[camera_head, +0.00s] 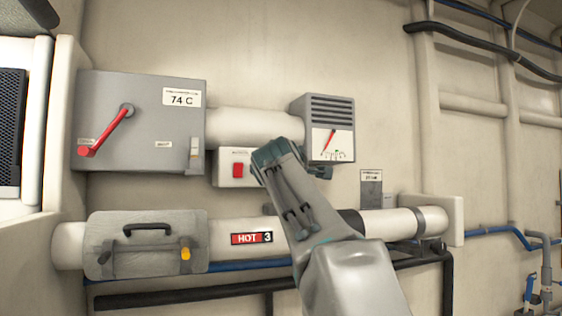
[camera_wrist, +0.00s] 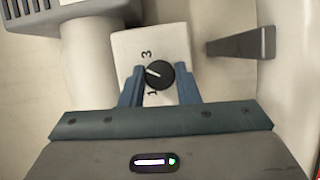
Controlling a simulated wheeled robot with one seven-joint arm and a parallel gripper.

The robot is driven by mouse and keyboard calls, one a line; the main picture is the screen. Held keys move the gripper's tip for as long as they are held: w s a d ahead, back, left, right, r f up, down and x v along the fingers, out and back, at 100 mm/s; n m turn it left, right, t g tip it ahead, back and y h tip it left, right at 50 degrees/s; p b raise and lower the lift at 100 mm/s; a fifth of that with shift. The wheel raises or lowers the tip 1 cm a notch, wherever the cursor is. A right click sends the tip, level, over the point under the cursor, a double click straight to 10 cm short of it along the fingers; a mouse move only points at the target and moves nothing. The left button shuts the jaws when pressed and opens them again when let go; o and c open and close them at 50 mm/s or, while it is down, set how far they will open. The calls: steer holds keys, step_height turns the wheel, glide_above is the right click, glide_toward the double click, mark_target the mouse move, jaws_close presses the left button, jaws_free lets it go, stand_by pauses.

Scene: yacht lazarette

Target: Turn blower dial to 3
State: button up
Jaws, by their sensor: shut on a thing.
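The blower dial (camera_wrist: 159,75) is a round black knob on a white panel (camera_wrist: 126,43), seen in the wrist view. Its white mark points left and slightly up there, between a printed 3 above and a 1 below. Both numerals appear turned sideways. My gripper (camera_wrist: 160,84) has its blue fingers on either side of the knob, shut on it. In the head view my gripper (camera_head: 276,157) reaches the right part of the white switch box (camera_head: 223,168) with a red rocker (camera_head: 238,170). The dial is hidden there.
A louvred box (camera_head: 330,110) with a red-needle gauge stands right of my gripper. A grey box with a red lever (camera_head: 107,130) is at left. Bare wall lies above.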

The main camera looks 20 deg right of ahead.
steer(key=m+p, duration=0.2)
steer(key=m+g+y+p, duration=0.1)
steer(key=m+p, duration=0.1)
steer(key=shift+r+m+g+y, duration=0.2)
steer(key=shift+m+g+y, duration=0.1)
steer(key=shift+f+p, duration=0.1)
steer(key=shift+p, duration=0.2)
steer(key=o, duration=1)
steer(key=shift+c, duration=0.2)
steer(key=b+v, duration=0.3)
steer(key=v, duration=1)
steer(key=shift+s, duration=0.35)
